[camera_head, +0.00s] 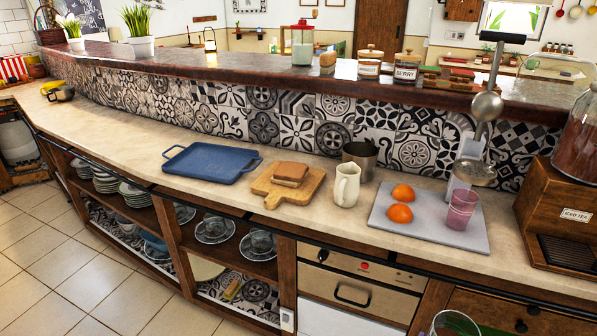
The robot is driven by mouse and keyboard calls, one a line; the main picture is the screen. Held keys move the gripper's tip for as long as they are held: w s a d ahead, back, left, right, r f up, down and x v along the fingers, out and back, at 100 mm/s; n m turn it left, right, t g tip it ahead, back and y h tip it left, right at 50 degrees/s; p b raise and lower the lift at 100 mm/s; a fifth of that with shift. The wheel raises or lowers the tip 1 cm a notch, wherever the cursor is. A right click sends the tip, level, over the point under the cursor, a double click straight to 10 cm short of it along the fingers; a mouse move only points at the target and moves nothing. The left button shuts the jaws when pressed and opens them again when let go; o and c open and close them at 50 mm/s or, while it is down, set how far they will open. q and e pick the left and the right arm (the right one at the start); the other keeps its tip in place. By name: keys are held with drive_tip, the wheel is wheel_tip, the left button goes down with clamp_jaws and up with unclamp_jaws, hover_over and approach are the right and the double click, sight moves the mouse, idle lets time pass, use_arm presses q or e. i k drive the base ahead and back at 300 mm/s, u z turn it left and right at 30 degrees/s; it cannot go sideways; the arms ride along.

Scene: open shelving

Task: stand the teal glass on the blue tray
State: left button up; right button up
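The blue tray (210,163) lies flat and empty on the counter, left of centre. A clear glass with a green-teal rim (455,323) shows at the bottom edge, right of centre, in front of the lower cabinets. Only its upper part is in the picture; its base and whatever supports it are cut off. Neither of my grippers is in view, so I cannot tell whether one holds this glass.
A wooden board (268,187) with a sandwich (291,173) lies right of the tray. A cream jug (346,185), a metal cup (360,153) and a grey board (430,232) with two oranges and a pink glass (462,208) follow.

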sight(226, 165)
drive_tip(key=z, duration=1)
drive_tip(key=k, duration=0.15)
drive_tip(key=u, duration=2.7)
drive_tip(key=i, duration=1.7)
drive_tip(key=z, duration=1)
drive_tip(key=i, duration=0.95)
drive_tip(key=z, duration=0.85)
